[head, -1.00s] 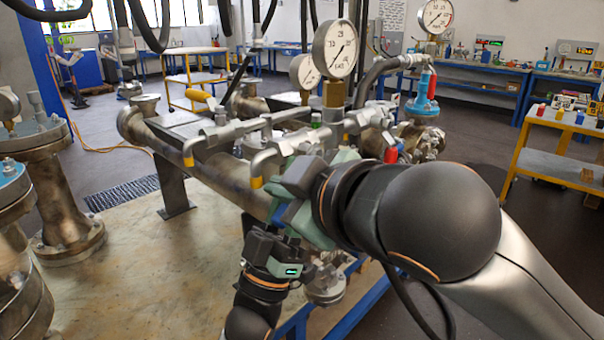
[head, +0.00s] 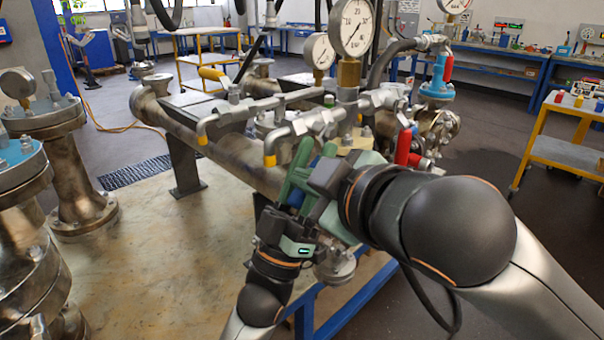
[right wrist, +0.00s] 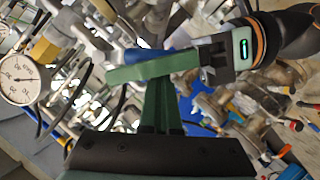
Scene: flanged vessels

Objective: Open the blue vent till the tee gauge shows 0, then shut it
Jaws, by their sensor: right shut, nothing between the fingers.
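The large round gauge (head: 355,24), on a brass fitting, appears to be the tee gauge. Its needle slants to lower left; the figures are too small to read surely.
A smaller gauge (head: 319,51) stands behind left. Levers with yellow tips (head: 269,161) and a red handle (head: 403,146) are close to the grippers. Flanged vessels (head: 80,185) stand at left. A yellow cart (head: 565,150) is at right. The pale platform is clear at left.

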